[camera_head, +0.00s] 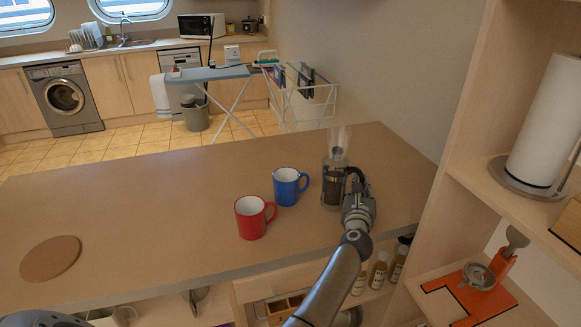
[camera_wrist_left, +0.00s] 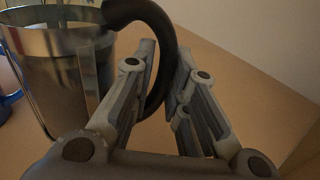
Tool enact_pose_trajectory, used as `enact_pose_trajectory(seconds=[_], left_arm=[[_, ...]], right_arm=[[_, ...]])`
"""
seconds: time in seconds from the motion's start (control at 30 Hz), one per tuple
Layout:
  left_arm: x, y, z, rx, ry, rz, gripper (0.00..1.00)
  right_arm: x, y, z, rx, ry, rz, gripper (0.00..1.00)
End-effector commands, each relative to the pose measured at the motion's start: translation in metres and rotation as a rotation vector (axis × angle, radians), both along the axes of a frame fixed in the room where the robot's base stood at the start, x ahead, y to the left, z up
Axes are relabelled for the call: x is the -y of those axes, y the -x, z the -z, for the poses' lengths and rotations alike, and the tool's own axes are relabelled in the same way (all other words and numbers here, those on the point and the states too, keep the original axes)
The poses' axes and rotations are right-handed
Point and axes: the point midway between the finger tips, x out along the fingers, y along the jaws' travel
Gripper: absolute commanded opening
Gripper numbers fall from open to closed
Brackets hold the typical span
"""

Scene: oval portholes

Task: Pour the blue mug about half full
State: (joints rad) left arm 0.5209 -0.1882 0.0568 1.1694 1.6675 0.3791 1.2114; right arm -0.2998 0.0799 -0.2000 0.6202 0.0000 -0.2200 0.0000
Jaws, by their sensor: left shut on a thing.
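The blue mug (camera_head: 286,188) stands upright on the counter, its handle to the right. A red mug (camera_head: 250,217) stands just in front and to its left. A glass French press (camera_head: 334,180) with dark liquid stands to the right of the blue mug. My left gripper (camera_head: 357,190) is at the press's handle. In the left wrist view, the gripper's fingers (camera_wrist_left: 165,90) are around the press's black handle (camera_wrist_left: 158,50) and shut on it. The press's glass body (camera_wrist_left: 65,75) is at the left there. The insides of the mugs are too small to judge. My right gripper is not in view.
The wooden counter (camera_head: 150,200) is mostly clear to the left, with a round brown mat (camera_head: 50,258) near its left end. A shelf unit with a paper towel roll (camera_head: 548,120) stands close on the right. Bottles (camera_head: 377,272) stand below the counter edge.

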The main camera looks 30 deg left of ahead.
Motion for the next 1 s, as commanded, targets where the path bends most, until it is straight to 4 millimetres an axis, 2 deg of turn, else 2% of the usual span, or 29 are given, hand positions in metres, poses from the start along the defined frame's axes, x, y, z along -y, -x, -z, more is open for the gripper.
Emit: enact_pose_trajectory(seconds=[0.57,1.0], left_arm=[[-0.001,0.001,-0.01,0.018,0.032,0.0,0.0],[-0.012,0.005,-0.032,0.096,0.256,0.0,0.0]], right_arm=[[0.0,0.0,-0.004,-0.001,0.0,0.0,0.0],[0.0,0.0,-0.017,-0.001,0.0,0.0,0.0]])
